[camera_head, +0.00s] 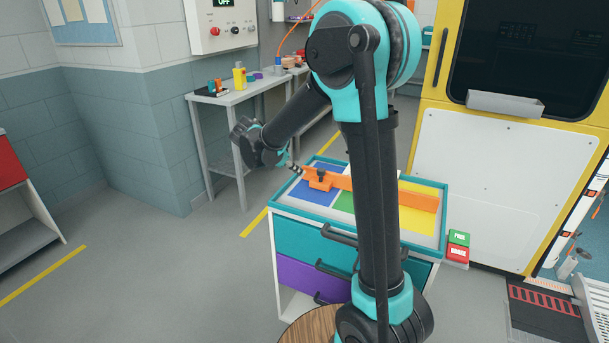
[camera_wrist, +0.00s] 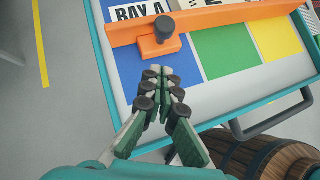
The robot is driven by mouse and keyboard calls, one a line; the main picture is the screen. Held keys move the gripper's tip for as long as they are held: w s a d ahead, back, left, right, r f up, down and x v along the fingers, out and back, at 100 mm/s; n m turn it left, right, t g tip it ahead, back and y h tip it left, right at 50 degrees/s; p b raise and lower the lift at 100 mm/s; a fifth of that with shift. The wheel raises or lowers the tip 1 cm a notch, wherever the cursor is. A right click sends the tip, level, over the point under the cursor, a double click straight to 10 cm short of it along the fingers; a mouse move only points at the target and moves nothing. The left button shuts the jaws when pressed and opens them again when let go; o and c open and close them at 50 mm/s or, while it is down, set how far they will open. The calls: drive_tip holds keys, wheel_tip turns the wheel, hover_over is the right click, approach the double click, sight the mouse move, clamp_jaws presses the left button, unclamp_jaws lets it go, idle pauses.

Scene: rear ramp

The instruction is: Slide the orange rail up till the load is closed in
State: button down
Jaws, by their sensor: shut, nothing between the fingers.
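The orange rail (camera_head: 409,199) lies across the top tray of a teal drawer cabinet (camera_head: 330,236). It also shows in the wrist view (camera_wrist: 225,17), with an orange block (camera_wrist: 147,49) and a black knob (camera_wrist: 164,27) near its left end. Blue, green and yellow bays (camera_wrist: 225,50) lie in the tray, and a white "BAY A" label (camera_wrist: 145,12) is beyond the rail. My gripper (camera_head: 297,169) is shut and empty. In the wrist view, its fingertips (camera_wrist: 160,73) are over the blue bay, just on the near side of the block. I cannot make out a load.
My arm hides part of the tray and rail in the head view. A wooden barrel (camera_wrist: 275,158) stands by the cabinet's front, below the drawer handle (camera_wrist: 265,118). Green and red signs (camera_head: 458,247) are at the cabinet's right. A grey bench (camera_head: 235,98) stands behind; floor is clear at left.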

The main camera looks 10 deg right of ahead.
drive_tip(key=v, duration=0.6)
drive_tip(key=w+d+r+m+y, duration=0.2)
drive_tip(key=w+d+m+y, duration=0.4)
drive_tip(key=m, duration=0.7)
drive_tip(key=w+d+r+m+y, duration=0.1)
drive_tip(key=w+d+m, duration=0.3)
drive_tip(key=d+m, duration=0.55)
drive_tip(key=w+f+m, duration=0.1)
drive_tip(key=f, duration=0.2)
drive_tip(key=w+a+f, duration=0.1)
drive_tip(key=f, duration=0.2)
drive_tip(key=w+a+f+m, duration=0.1)
drive_tip(key=f, duration=0.2)
drive_tip(key=shift+w+f+m, duration=0.2)
drive_tip(key=shift+w+m, duration=0.1)
drive_tip(key=shift+m, duration=0.05)
drive_tip(key=shift+s+a+r, duration=0.1)
drive_tip(key=shift+s, duration=1.1)
drive_tip(key=shift+s+a, duration=0.1)
drive_tip(key=shift+s, duration=0.75)
